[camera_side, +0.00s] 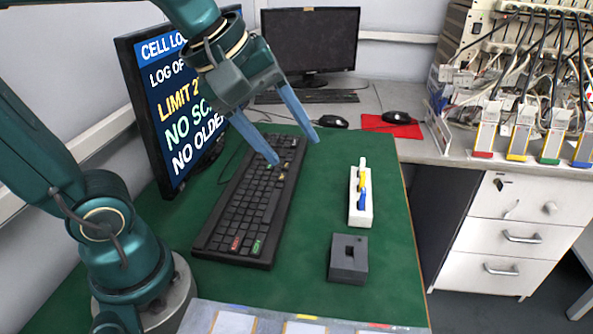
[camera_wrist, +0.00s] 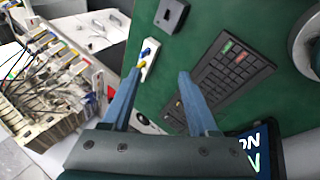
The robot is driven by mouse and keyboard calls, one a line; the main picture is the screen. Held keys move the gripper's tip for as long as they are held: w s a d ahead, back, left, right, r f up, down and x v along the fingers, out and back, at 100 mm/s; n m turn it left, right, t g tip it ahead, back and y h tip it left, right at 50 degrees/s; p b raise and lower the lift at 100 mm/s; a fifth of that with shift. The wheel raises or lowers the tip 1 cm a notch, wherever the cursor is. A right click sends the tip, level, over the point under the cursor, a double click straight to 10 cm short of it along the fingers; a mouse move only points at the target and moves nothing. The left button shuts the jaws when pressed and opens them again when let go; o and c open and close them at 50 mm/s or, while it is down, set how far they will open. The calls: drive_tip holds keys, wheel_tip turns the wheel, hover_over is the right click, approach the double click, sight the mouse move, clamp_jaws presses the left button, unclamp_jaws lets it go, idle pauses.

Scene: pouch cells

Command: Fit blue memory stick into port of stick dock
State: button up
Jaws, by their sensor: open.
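The blue memory stick (camera_side: 361,200) stands in a white holder (camera_side: 355,217) on the green mat, at the end nearer the dock, with a yellow stick (camera_side: 362,180) and a white stick (camera_side: 362,163) behind it. The stick dock (camera_side: 348,263) is a dark grey block with a dark port in its top. It stands in front of the holder and also shows at the top of the wrist view (camera_wrist: 171,17). My gripper (camera_side: 295,150) is open and empty, above the keyboard, left of the holder. In the wrist view the holder (camera_wrist: 148,70) lies beyond the left fingertip.
A black keyboard (camera_side: 250,200) lies left of the holder and dock. A large monitor (camera_side: 180,100) stands at the left. A second monitor (camera_side: 311,40) and two mice are at the back. Cabled equipment (camera_side: 530,60) fills the right bench. The mat around the dock is clear.

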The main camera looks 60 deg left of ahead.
drive_tip(key=w+n+g, duration=0.1)
drive_tip(key=w+n, duration=0.6)
drive_tip(key=w, duration=0.1)
drive_tip(key=n+g+h, duration=0.1)
drive_tip(key=n+g, duration=0.1)
drive_tip(key=n, duration=0.5)
hover_over(362, 202)
drive_tip(key=a, duration=0.2)
wheel_tip(362, 202, down, 10)
drive_tip(key=shift+g, duration=0.6)
drive_tip(key=x, duration=0.4)
drive_tip(key=s+x, duration=0.1)
drive_tip(key=x, duration=0.1)
drive_tip(key=shift+a+f, duration=0.1)
drive_tip(key=shift+f, duration=0.05)
drive_tip(key=shift+w+f, duration=0.2)
drive_tip(key=shift+f, duration=0.45)
clamp_jaws()
